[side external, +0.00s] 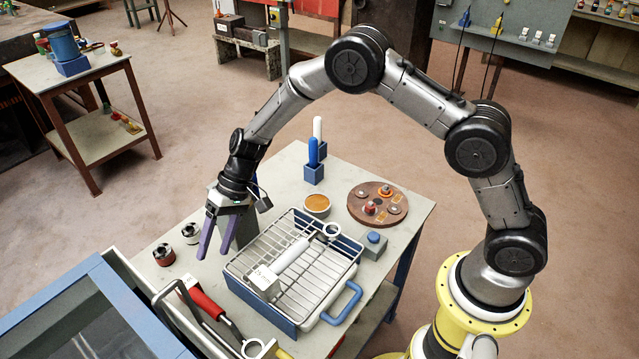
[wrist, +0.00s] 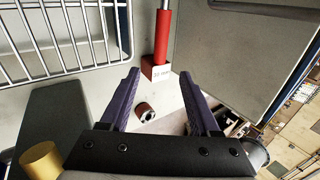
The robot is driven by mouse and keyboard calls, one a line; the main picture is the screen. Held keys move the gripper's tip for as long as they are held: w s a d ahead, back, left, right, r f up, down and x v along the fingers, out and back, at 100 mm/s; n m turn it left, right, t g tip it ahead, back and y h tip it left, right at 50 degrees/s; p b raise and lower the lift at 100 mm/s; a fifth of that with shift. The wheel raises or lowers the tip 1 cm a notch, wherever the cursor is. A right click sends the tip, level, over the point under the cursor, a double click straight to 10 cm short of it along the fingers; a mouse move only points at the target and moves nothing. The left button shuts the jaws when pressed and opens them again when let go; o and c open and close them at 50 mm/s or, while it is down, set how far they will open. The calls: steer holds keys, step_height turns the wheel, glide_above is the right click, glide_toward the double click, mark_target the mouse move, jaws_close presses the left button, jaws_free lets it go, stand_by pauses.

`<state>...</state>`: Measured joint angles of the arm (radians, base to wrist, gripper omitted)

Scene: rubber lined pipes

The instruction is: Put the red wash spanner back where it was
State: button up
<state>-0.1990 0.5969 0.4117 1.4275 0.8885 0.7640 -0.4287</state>
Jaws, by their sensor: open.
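The red wash spanner (side external: 204,303) lies at the front left of the bench, beside a blue-framed unit. My gripper (side external: 215,250) points down, open and empty, left of the wire rack. Its purple fingers (wrist: 160,75) are apart, with the block roughly in line between them.
A wire rack (side external: 245,245) on a blue tray holds a white spanner (side external: 290,258). Two small dark fittings (side external: 164,254) (side external: 190,233) sit left of my gripper. A round brown plate (side external: 378,190) is at right.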

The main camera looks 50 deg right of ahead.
steer(key=s+d+r+t+h, duration=0.1)
steer(key=s+d+r, duration=0.2)
steer(key=r, duration=0.3)
steer(key=s+d+r+n, duration=0.1)
steer(key=s+d+r, duration=0.25)
steer(key=r, duration=0.25)
steer(key=s+d+r+t+h, duration=0.1)
steer(key=s+d+r, duration=0.25)
steer(key=r, duration=0.25)
steer(key=s+d+r+t+h, duration=0.1)
steer(key=s+d+r+h, duration=0.1)
steer(key=s+d, duration=0.4)
steer(key=s+d+r+t+h, duration=0.2)
steer(key=s+d, duration=0.4)
steer(key=s, duration=0.9)
steer(key=shift+s+r+h, duration=0.4)
steer(key=shift+r, duration=0.1)
